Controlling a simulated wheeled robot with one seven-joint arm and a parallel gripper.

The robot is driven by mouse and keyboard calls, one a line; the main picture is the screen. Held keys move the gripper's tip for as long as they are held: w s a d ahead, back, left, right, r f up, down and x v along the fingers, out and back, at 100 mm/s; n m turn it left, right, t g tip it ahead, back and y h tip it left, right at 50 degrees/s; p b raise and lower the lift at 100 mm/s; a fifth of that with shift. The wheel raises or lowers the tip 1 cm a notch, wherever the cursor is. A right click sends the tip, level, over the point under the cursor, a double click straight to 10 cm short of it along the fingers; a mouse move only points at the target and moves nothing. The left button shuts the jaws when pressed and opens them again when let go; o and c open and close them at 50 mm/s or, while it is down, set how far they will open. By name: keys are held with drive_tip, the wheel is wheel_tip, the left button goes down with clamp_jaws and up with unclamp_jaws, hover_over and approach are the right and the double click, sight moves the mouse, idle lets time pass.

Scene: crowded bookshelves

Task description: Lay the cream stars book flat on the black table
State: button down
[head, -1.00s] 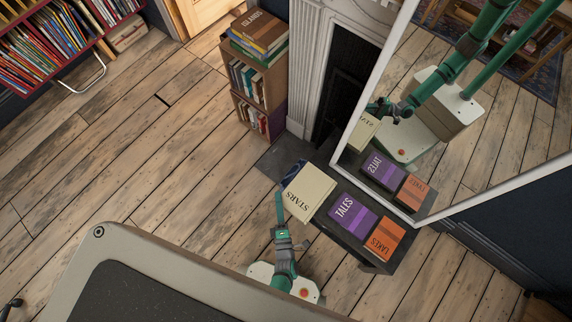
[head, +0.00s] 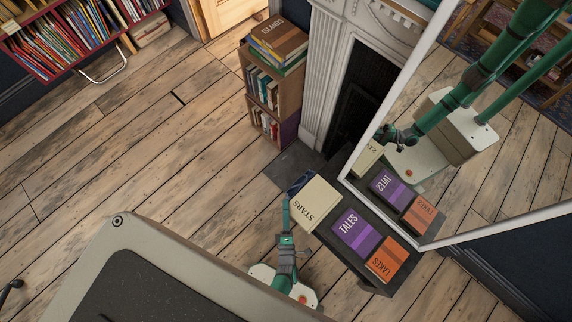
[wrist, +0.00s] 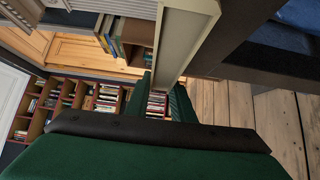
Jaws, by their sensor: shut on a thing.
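The cream stars book (head: 314,203) is over the far-left end of the black table (head: 346,263), its STARS cover facing up to the head view. In the wrist view the cream book (wrist: 186,38) runs between my green fingers. My gripper (head: 287,212) is shut on the book's near-left edge; the wrist view also shows my gripper (wrist: 172,104). I cannot tell whether the book touches the tabletop.
The purple TALES book (head: 357,235) and orange LAKES book (head: 387,260) lie on the table. A large mirror (head: 505,170) stands behind the table. A small bookcase (head: 268,95) stands beyond; open floor lies left.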

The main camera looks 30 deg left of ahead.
drive_tip(key=shift+f, duration=0.3)
drive_tip(key=c, duration=1.4)
unclamp_jaws()
drive_tip(key=shift+c, duration=0.2)
drive_tip(key=shift+f, duration=0.1)
drive_tip(key=s+a, duration=0.5)
drive_tip(key=a, duration=0.2)
drive_tip(key=shift+s, duration=0.3)
